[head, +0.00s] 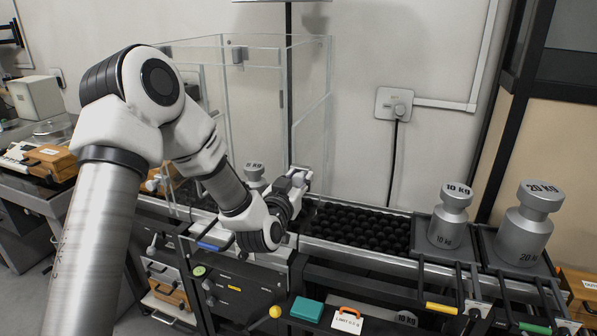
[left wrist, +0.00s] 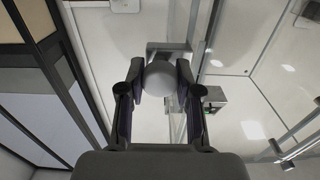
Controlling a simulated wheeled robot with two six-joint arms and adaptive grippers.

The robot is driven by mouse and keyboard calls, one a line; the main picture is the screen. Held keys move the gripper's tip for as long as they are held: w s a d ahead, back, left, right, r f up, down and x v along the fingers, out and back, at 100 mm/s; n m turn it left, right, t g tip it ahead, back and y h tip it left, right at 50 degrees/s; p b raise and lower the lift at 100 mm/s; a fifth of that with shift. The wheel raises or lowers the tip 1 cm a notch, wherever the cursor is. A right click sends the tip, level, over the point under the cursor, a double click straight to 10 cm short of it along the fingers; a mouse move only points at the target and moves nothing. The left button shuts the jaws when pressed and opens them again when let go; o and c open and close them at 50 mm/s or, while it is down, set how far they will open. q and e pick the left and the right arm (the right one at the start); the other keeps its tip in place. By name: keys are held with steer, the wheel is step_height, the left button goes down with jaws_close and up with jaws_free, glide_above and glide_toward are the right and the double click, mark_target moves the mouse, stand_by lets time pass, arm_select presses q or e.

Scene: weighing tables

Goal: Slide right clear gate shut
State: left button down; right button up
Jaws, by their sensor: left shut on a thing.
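A clear-walled box (head: 262,42) stands on the weighing bench in the middle of the head view. Its right clear gate (head: 312,105) is an upright pane; I cannot tell how far open it is. My left gripper (head: 298,180) is low at the box's right side. In the left wrist view my left gripper (left wrist: 158,85) is shut on a pale round knob (left wrist: 160,76), with a metal bracket (left wrist: 168,48) just beyond it. Clear panes stand right beside the fingers there. My forearm hides part of the box's lower front. My right gripper is not in view.
A grey weight (head: 254,172) shows through the clear panes. A tray of black balls (head: 357,228) lies right of my gripper. Weights marked 10 KG (head: 448,222) and 20 KG (head: 526,225) stand farther right. A wall outlet (head: 393,104) is behind.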

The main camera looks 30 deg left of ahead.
arm_select(q)
step_height(320, 180, down, 12)
steer(key=b, duration=0.6)
steer(key=shift+f+b, duration=0.2)
steer(key=shift+b, duration=0.15)
steer(key=c, duration=1.1)
jaws_free()
steer(key=shift+f, duration=0.1)
steer(key=shift+o, duration=0.2)
steer(key=shift+s, duration=0.1)
steer(key=v, duration=0.7)
steer(key=shift+s, duration=0.15)
